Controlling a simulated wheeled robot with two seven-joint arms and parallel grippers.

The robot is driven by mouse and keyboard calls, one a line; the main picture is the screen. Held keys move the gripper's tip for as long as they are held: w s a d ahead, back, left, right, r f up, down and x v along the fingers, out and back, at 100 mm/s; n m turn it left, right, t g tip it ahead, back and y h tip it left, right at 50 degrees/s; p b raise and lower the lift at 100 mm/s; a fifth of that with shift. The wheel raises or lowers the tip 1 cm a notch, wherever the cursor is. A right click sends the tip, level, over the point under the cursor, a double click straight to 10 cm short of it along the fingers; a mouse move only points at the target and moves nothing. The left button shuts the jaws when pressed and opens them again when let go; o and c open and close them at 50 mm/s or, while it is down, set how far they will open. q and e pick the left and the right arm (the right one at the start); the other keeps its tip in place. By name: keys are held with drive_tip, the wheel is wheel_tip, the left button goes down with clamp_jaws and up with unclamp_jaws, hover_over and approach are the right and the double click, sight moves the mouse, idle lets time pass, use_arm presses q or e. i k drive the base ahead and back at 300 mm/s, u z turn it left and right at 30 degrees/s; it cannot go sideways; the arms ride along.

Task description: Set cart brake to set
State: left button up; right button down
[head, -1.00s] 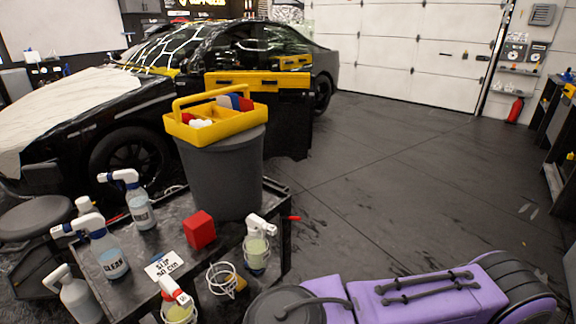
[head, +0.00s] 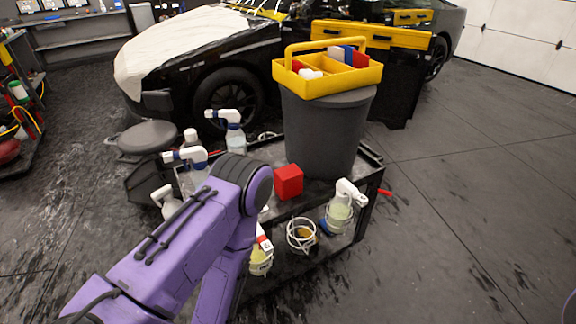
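The black cart (head: 370,205) stands in the middle of the head view. A small red lever-like piece (head: 385,192) sticks out from its right side; it may be the brake, but its setting cannot be read from here. My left arm comes in from the lower left, rises over the cart's left part and bends downward in front of it. Its gripper is out of sight, as is my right gripper. My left arm covers part of the cart top and the items there.
The cart carries a grey bin (head: 325,130) with a yellow tool caddy (head: 330,85) on top, a red block (head: 288,182) and several spray bottles. A stool (head: 148,137) stands left of it, the car (head: 270,60) behind. Floor (head: 470,220) is clear at right.

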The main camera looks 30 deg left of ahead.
sight(387, 193)
drive_tip(key=u, duration=1.05)
drive_tip(key=i, duration=0.5)
